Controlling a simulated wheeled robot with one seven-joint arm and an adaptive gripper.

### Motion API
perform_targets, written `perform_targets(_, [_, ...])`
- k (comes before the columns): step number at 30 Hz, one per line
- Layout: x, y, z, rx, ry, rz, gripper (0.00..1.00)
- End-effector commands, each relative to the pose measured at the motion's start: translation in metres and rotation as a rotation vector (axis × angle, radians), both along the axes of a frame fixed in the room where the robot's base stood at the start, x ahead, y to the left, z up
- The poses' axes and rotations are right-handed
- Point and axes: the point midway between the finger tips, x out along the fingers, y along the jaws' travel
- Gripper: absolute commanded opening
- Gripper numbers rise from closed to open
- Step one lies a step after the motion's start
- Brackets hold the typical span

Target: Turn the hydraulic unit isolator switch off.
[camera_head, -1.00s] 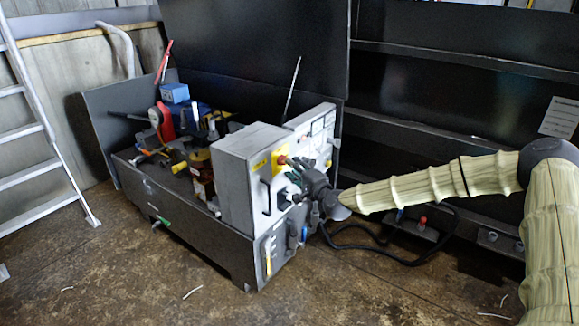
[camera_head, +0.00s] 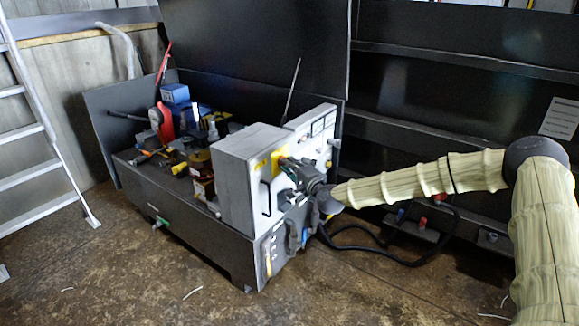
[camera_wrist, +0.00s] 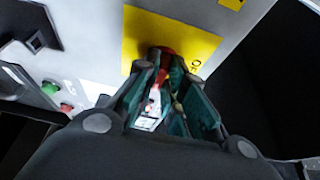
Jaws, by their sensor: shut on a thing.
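The isolator switch is a red knob (camera_wrist: 155,53) on a yellow plate (camera_wrist: 190,40) on the grey cabinet's face. In the wrist view my gripper (camera_wrist: 160,70) has its green-padded fingers on either side of the red knob, shut on it. In the head view my gripper (camera_head: 286,165) reaches the yellow plate (camera_head: 276,164) from the right and hides most of the switch. The fingers and the view's angle hide the knob's exact turned position.
The grey cabinet (camera_head: 235,180) stands at the right end of the hydraulic unit's dark tray (camera_head: 180,215). Beside the switch are a green button (camera_wrist: 50,87), a red button (camera_wrist: 66,108) and a black handle (camera_wrist: 36,42).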

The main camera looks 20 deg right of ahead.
Motion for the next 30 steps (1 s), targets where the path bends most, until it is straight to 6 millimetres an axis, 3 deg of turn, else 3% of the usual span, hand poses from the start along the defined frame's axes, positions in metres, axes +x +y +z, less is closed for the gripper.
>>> perform_targets(11, [0.0, -0.0007, -0.0049, -0.075, -0.058, -0.001, 0.0])
perform_targets(30, [0.0014, -0.0018, -0.0102, -0.524, -0.405, 0.0, 0.0])
